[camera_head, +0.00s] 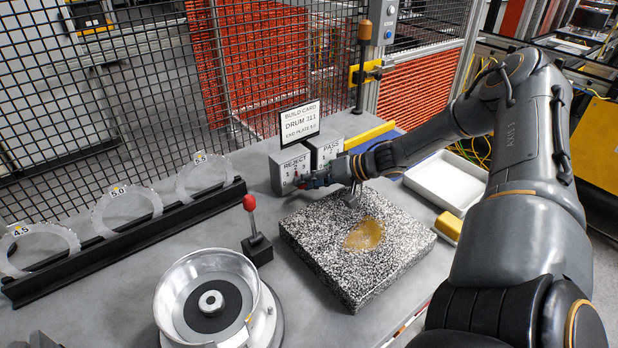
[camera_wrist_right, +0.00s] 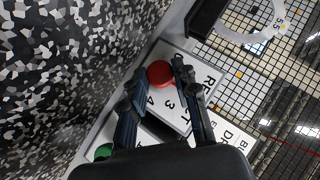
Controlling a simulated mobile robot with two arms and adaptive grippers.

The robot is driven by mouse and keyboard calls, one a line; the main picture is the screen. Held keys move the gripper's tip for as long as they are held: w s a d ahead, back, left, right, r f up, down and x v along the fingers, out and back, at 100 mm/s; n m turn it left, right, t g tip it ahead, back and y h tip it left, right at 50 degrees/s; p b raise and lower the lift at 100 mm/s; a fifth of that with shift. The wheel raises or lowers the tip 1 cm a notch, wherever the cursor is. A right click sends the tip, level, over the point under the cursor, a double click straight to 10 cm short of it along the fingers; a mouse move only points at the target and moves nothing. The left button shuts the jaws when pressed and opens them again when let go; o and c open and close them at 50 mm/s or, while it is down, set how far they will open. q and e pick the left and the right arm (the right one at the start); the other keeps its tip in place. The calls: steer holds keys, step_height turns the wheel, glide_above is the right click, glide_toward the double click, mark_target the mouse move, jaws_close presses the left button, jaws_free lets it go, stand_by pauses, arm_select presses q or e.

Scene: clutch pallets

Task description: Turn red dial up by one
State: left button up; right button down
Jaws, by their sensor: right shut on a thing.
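The red dial (camera_wrist_right: 160,74) is on the face of the box marked REJECT (camera_head: 284,160), which has numbers printed around the dial. The REJECT face (camera_wrist_right: 200,85) also shows in the right wrist view. My right gripper (camera_head: 308,181) reaches to the front of this box. In the right wrist view its fingertips (camera_wrist_right: 159,78) lie on either side of the red dial, shut on it. The number the dial points at cannot be read. In the head view the gripper mostly covers the dial. My left gripper is not in view.
A box marked PASS (camera_head: 328,150) with a green dial (camera_wrist_right: 104,151) stands beside the REJECT box. A build card (camera_head: 299,122) stands behind. A speckled stone block (camera_head: 330,250) lies under my right arm. A red-knobbed lever (camera_head: 251,210) and a metal drum (camera_head: 180,290) are to the left.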

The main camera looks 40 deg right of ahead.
steer(key=shift+f, duration=0.1)
stand_by(0.3)
steer(key=c, duration=1)
jaws_free()
steer(key=shift+c, duration=0.2)
steer(key=shift+s+d+r, duration=0.3)
steer(key=shift+s+r, duration=0.1)
steer(key=shift+r, duration=0.1)
steer(key=shift+v, duration=5.35)
steer(key=shift+s+f, duration=0.1)
steer(key=shift+f, duration=0.15)
